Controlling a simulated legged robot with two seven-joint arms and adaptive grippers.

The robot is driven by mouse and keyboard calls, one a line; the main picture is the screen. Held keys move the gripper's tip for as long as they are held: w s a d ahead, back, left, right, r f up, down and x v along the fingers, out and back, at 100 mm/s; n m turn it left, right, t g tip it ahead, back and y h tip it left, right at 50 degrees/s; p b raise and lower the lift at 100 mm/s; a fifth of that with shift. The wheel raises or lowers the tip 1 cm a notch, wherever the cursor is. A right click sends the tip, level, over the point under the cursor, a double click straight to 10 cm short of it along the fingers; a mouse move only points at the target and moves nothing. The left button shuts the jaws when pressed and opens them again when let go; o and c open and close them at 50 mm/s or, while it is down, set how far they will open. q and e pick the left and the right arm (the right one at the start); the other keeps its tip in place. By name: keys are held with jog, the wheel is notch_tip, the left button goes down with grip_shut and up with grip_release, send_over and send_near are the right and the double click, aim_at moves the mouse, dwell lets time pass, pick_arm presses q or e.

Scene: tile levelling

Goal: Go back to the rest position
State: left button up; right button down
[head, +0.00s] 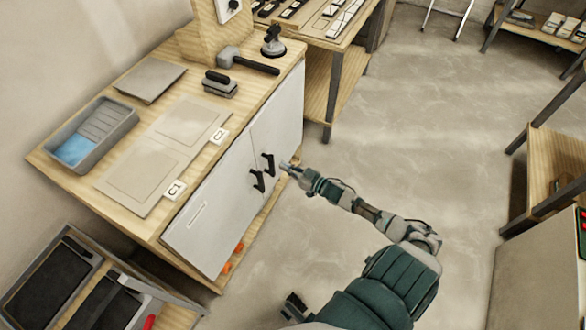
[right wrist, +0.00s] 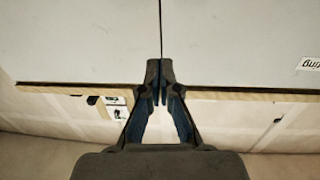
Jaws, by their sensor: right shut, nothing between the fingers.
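My right gripper (head: 285,166) is in front of the grey cabinet doors, just right of the two black handles (head: 257,181). In the right wrist view the fingers (right wrist: 159,82) are together with nothing between them. Behind them are the pale door panels (right wrist: 75,40) and the thin seam between the doors. The doors look shut. I cannot tell exactly how far the fingertips are from the doors. The handles do not show clearly in the wrist view.
The wooden workbench (head: 60,160) holds a grey-blue tray (head: 118,118), a mallet (head: 262,67), a suction cup (head: 272,45), a brush (head: 220,88), a grey tile (head: 150,80) and slabs marked C1 and C2. Open floor (head: 400,120) lies right. Shelves (head: 560,150) stand far right.

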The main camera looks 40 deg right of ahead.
pick_arm(q)
jog(key=shift+s+a+f+g, duration=0.1)
jog(key=shift+s+a+g, duration=0.2)
jog(key=shift+s+a, duration=0.3)
pick_arm(e)
jog(key=shift+s+r, duration=0.1)
jog(key=shift+s, duration=0.8)
jog(key=s+a+f+m+g+h+p, duration=0.1)
jog(key=s+a+f+g+h+p, duration=0.15)
jog(key=s+f, duration=0.5)
jog(key=s+a+f+m+g+h+p, duration=0.15)
jog(key=s+a+f+g, duration=0.25)
jog(key=f, duration=0.6)
pick_arm(q)
jog(key=s+f+p, duration=0.2)
jog(key=f, duration=0.8)
jog(key=s+f+p, duration=0.1)
jog(key=f+p, duration=0.1)
jog(key=f, duration=0.8)
jog(key=shift+s+d+g, duration=0.25)
jog(key=shift+s+g, duration=0.1)
jog(key=shift+g, duration=0.05)
pick_arm(e)
jog(key=s+a+f+n+g, duration=0.1)
jog(key=s+a+f+g, duration=0.3)
jog(key=s+a, duration=0.3)
jog(key=s+a+f+n+g, duration=0.1)
jog(key=s+a+f+g, duration=0.4)
jog(key=s, duration=1)
jog(key=a, duration=0.3)
